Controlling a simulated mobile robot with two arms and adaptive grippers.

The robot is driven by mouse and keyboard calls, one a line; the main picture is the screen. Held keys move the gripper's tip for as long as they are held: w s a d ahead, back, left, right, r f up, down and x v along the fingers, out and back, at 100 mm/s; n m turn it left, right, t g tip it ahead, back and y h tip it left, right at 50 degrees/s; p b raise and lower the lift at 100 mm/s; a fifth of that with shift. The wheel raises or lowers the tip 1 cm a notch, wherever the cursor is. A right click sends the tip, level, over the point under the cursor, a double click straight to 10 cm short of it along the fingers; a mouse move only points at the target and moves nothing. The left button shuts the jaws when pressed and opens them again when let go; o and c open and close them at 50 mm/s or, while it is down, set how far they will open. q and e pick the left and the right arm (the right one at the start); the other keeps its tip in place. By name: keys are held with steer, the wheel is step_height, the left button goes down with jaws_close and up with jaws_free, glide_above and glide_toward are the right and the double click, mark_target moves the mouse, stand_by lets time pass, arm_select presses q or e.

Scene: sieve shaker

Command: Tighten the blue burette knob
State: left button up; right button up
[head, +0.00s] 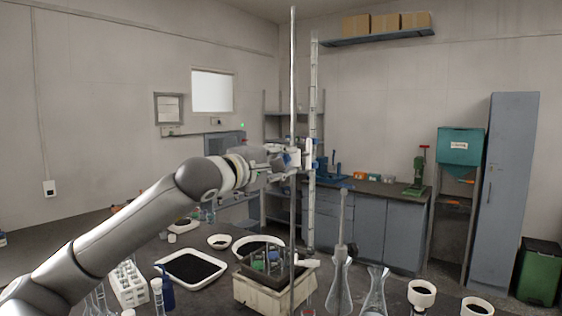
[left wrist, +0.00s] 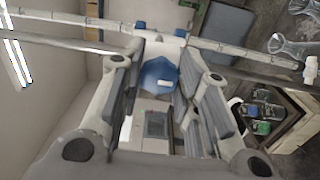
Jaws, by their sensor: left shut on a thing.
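The blue burette knob (left wrist: 159,76) is between the finger pads of my left gripper (left wrist: 160,95) in the left wrist view, with a small white part in front of it. The gripper is shut on the knob. In the head view my left gripper (head: 278,158) reaches the clamp at the stand from the left, and fingers hide most of the knob. The tall graduated burette (head: 313,90) stands upright just right of the metal stand rod (head: 292,80). The burette also crosses the top of the left wrist view (left wrist: 235,50). My right gripper is not in view.
Below the arm are a black-filled white tray (head: 190,268), a rack of tubes (head: 128,284) and a wooden box with small bottles (head: 262,292). Glass flasks (head: 341,290) stand right of the rod. A bench with blue cabinets (head: 365,225) is behind.

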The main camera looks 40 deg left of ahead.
arm_select(q)
steer(key=shift+f, duration=0.1)
steer(key=o, duration=1)
steer(key=s, duration=0.4)
steer(key=s+d, duration=0.1)
steer(key=s, duration=0.7)
steer(key=shift+d, duration=0.2)
stand_by(0.5)
